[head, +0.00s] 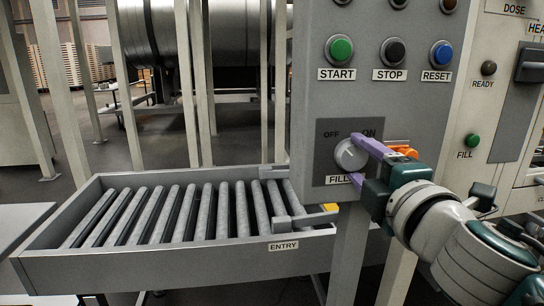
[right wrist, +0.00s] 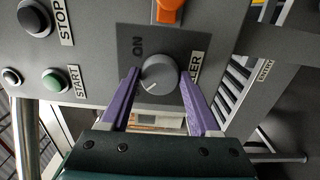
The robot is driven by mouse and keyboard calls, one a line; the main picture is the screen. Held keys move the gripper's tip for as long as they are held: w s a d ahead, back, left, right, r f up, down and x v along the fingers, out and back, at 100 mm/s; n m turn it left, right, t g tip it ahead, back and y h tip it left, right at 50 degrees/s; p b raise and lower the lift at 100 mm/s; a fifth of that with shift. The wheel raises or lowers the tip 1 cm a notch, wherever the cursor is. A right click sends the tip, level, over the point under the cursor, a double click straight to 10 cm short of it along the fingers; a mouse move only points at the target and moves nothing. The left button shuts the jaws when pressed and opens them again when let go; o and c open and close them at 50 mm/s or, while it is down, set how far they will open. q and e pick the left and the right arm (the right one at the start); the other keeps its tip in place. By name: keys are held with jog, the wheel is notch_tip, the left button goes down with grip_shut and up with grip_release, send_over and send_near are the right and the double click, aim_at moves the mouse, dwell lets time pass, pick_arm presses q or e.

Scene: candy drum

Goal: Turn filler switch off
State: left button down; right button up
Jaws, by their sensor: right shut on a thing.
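The filler switch is a round grey knob (head: 350,154) on a dark plate with OFF at upper left and ON at upper right in the head view. My right gripper (head: 359,159) is shut on the knob, its purple fingers on either side of it. In the right wrist view the fingers (right wrist: 159,82) flank the knob (right wrist: 160,75). The pale mark on the knob points to lower left there, away from the ON label and toward the OFF side. The OFF label is hidden in that view. My left gripper is not in view.
START (head: 339,48), STOP (head: 390,52) and RESET (head: 441,54) buttons sit above the switch. An orange part (head: 404,149) lies just beyond my right gripper. A roller conveyor (head: 180,247) marked ENTRY stands at left below the panel. Grey posts stand behind it.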

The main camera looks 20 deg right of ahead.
jog(key=o, duration=1.3)
jog(key=shift+o, duration=0.2)
jog(key=shift+s, duration=0.1)
jog(key=b+v, duration=0.1)
jog(key=v, duration=0.8)
jog(key=shift+s+a+b, duration=0.15)
jog(key=shift+s+b, duration=0.15)
jog(key=shift+s, duration=0.05)
